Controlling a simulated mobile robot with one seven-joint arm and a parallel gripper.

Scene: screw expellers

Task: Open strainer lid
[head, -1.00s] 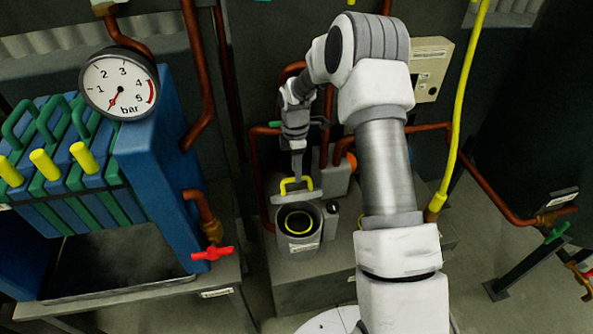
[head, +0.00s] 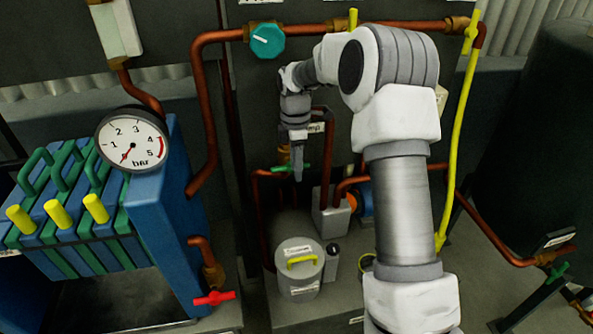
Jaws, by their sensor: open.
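The strainer (head: 301,289) is a grey labelled cylinder low in the middle of the head view. Its round grey lid (head: 284,258) has a yellow handle and appears to lie flat over the top; the opening is not visible. My gripper (head: 298,173) points down above and behind the strainer in the picture, apart from the lid and handle. It is open and holds nothing visible. Its fingers overlap in this view, so the gap between them is hard to see.
Copper pipes, a grey box (head: 331,214) and a green valve handle (head: 277,168) are near my gripper. A blue press with a gauge (head: 132,140) and red valve (head: 214,298) stands left.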

